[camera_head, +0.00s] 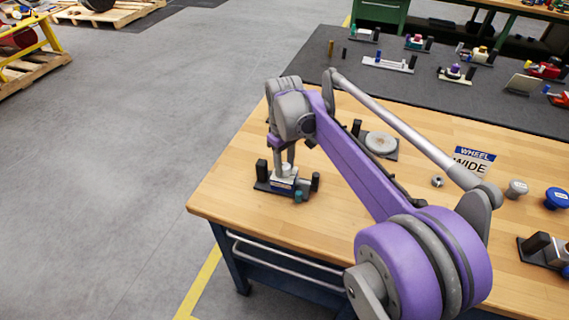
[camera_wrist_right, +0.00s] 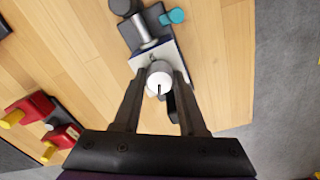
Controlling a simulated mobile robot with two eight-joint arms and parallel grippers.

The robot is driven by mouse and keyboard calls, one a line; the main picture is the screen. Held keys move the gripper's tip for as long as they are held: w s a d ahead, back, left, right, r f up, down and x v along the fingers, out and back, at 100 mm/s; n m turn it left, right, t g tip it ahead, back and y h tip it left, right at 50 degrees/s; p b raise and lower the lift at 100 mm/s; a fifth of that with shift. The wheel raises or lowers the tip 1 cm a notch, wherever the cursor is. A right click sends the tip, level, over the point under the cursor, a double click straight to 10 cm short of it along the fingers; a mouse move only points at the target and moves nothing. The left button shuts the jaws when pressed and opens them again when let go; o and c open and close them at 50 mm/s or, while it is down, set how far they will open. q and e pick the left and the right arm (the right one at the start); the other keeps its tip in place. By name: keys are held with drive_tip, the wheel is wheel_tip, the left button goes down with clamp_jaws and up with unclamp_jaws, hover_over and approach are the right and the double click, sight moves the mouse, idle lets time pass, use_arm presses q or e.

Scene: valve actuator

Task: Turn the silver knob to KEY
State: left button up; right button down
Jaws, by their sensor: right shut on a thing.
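The silver knob (camera_wrist_right: 159,76) is a pale round cap with a dark line on it, on a small valve unit (camera_head: 265,185) at the left front of the wooden bench. In the right wrist view the line points toward the gripper's palm. My right gripper (camera_wrist_right: 157,84) reaches down over the unit, its two fingers on either side of the knob and shut on it. The right gripper also shows in the head view (camera_head: 284,168). A white label plate (camera_wrist_right: 150,56) lies beside the knob; I cannot read its lettering. My left gripper is not in view.
The unit has black posts (camera_head: 261,168) and a teal knob (camera_wrist_right: 173,16) close by. A round plate on a base (camera_head: 380,144), a sign (camera_head: 472,162) and loose knobs (camera_head: 556,198) stand to the right.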

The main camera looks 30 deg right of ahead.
sight(284, 166)
drive_tip(key=m+p, duration=0.1)
drive_tip(key=m, duration=1.1)
drive_tip(key=shift+p, duration=0.4)
idle(0.3)
drive_tip(key=shift+c, duration=2.2)
unclamp_jaws()
drive_tip(key=shift+r, duration=0.1)
wheel_tip(284, 166, up, 11)
drive_tip(key=shift+p, duration=0.4)
